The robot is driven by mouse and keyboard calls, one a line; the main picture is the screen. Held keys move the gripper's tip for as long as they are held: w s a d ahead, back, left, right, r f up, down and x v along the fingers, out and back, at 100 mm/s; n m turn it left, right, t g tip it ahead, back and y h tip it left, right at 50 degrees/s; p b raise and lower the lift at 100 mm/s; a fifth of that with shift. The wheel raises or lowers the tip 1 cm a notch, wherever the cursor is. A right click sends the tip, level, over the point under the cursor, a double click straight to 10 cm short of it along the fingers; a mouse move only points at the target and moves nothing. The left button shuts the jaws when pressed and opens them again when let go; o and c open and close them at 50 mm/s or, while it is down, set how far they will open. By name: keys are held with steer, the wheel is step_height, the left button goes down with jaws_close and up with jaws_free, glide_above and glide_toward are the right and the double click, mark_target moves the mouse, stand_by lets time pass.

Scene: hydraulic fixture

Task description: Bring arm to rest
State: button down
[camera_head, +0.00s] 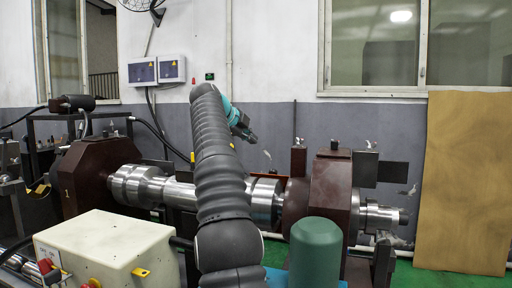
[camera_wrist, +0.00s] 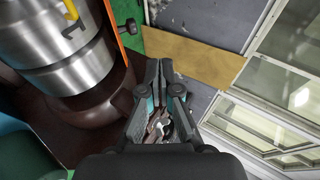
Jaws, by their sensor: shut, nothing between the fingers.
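My arm rises through the middle of the head camera view and bends over at the top. My gripper (camera_head: 248,136) is at its end, above and behind the shiny steel shaft (camera_head: 178,194) of the hydraulic fixture. In the wrist view my gripper (camera_wrist: 160,64) is shut, with its fingers together and nothing between them. It is apart from the fixture. The steel cylinder (camera_wrist: 72,68) shows to the left of the gripper in the wrist view. The part of the shaft behind my arm is hidden.
Dark red housings (camera_head: 96,176) hold the shaft at both ends. A cream control box (camera_head: 104,246) stands at the front left, and a green cylinder (camera_head: 315,252) at the front right. A brown board (camera_head: 466,180) leans on the wall at right. Grey electrical boxes (camera_head: 156,69) hang behind.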

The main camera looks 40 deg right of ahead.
steer(key=shift+a+r, duration=0.4)
steer(key=s+a+f+n+t+y, duration=0.1)
steer(key=s+a+f+n+y, duration=0.15)
steer(key=a+n, duration=0.45)
steer(key=s+a+f+n+t+y, duration=0.1)
steer(key=s+a+f+n+t, duration=0.3)
steer(key=a, duration=0.6)
steer(key=s+a+f+n+g+y, duration=0.1)
steer(key=a+f+n+y, duration=0.1)
steer(key=a+n, duration=0.55)
steer(key=s+a+f+n+y, duration=0.2)
steer(key=s+a+f+n, duration=0.5)
steer(key=s+a+f, duration=0.2)
steer(key=s+a+f+n+y, duration=0.3)
steer(key=s+a+f+n, duration=0.3)
steer(key=s+a+f, duration=0.4)
steer(key=s+f, duration=0.3)
steer(key=f, duration=0.3)
steer(key=shift+f+n+y, duration=0.35)
steer(key=shift+f, duration=0.05)
steer(key=shift+s+a, duration=0.1)
steer(key=shift+a, duration=0.05)
